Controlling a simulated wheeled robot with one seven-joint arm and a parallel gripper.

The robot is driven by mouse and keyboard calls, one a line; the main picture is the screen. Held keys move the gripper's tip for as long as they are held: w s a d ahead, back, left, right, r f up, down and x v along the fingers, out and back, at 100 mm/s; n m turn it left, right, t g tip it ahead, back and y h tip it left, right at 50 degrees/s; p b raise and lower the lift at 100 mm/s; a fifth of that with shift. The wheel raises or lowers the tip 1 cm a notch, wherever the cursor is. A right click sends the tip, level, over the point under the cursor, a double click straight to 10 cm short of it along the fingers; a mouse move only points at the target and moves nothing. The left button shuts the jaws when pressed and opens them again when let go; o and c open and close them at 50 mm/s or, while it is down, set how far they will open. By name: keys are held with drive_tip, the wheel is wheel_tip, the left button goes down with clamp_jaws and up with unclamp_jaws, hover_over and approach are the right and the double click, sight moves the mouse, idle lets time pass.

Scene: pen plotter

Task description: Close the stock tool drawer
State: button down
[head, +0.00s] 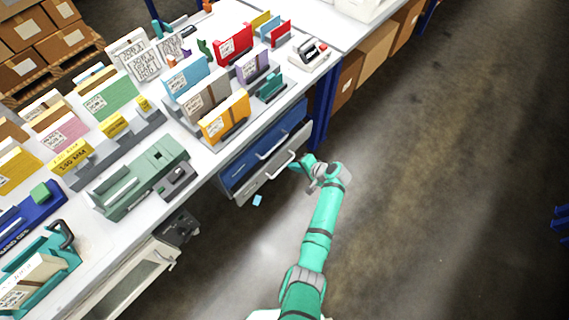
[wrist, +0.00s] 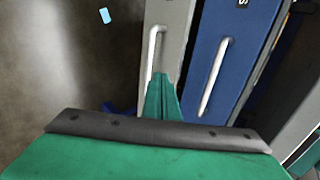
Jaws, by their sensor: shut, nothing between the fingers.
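Under the bench are a blue drawer (head: 240,169) and, below it, a grey drawer (head: 246,194), each with a pale bar handle. The grey front seems to stand out slightly beyond the blue one; how far is hard to tell. I cannot read a label that says which is the stock tool drawer. My gripper (head: 297,165) is shut and empty, at the right end of the grey drawer. In the wrist view its closed fingertips (wrist: 161,78) are by the lower end of the grey drawer's handle (wrist: 152,45); contact is unclear. The blue drawer (wrist: 232,42) is to their right.
The bench top (head: 210,160) above holds several card files and a green device (head: 140,180). A blue bench post (head: 325,100) stands right of the drawers. A small light-blue piece (head: 257,200) lies on the floor.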

drive_tip(key=a+v, duration=0.1)
drive_tip(key=v, duration=0.5)
drive_tip(key=s+a, duration=1)
drive_tip(key=s, duration=0.2)
approach(251, 184)
drive_tip(key=shift+x, duration=2.8)
drive_tip(key=shift+d+f, duration=0.1)
